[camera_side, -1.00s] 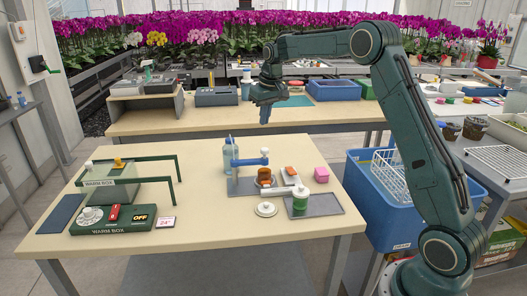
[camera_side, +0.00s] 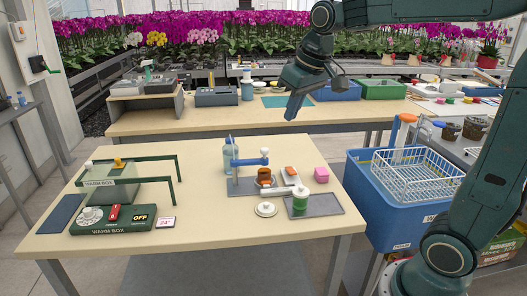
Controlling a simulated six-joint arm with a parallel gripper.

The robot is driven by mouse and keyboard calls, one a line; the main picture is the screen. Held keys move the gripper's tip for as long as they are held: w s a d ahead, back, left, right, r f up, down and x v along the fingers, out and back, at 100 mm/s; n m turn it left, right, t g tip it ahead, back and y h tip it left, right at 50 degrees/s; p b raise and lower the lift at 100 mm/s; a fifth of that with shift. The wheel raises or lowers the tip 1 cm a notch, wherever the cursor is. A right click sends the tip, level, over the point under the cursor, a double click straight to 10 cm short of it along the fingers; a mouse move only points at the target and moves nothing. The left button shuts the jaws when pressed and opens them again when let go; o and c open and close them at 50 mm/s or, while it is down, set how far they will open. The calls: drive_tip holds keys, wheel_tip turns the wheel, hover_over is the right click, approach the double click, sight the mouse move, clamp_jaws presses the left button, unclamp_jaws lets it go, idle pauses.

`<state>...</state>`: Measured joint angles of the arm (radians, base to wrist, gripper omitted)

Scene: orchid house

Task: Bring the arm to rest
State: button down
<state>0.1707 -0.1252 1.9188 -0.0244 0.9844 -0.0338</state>
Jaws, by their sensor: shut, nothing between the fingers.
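My gripper (camera_side: 291,112) is shut and empty. It hangs in the air in the upper middle of the side view, above the gap between the near table and the back bench. It touches nothing. My arm bends in from the right, with its upper part running along the top edge of the picture and partly out of it.
A blue crate (camera_side: 375,212) with a white wire basket (camera_side: 415,170) stands right. Orchids line the back.

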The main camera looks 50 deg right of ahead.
drive_tip(key=s+a+f, duration=0.2)
drive_tip(key=s+a, duration=0.1)
drive_tip(key=s, duration=0.6)
drive_tip(key=s+a+f+n+t, duration=0.1)
drive_tip(key=s+a+f, duration=0.1)
drive_tip(key=s, duration=0.7)
drive_tip(key=shift+s+a+f+y, duration=0.15)
drive_tip(key=shift+a+f+y, duration=0.2)
drive_tip(key=shift+f, duration=0.4)
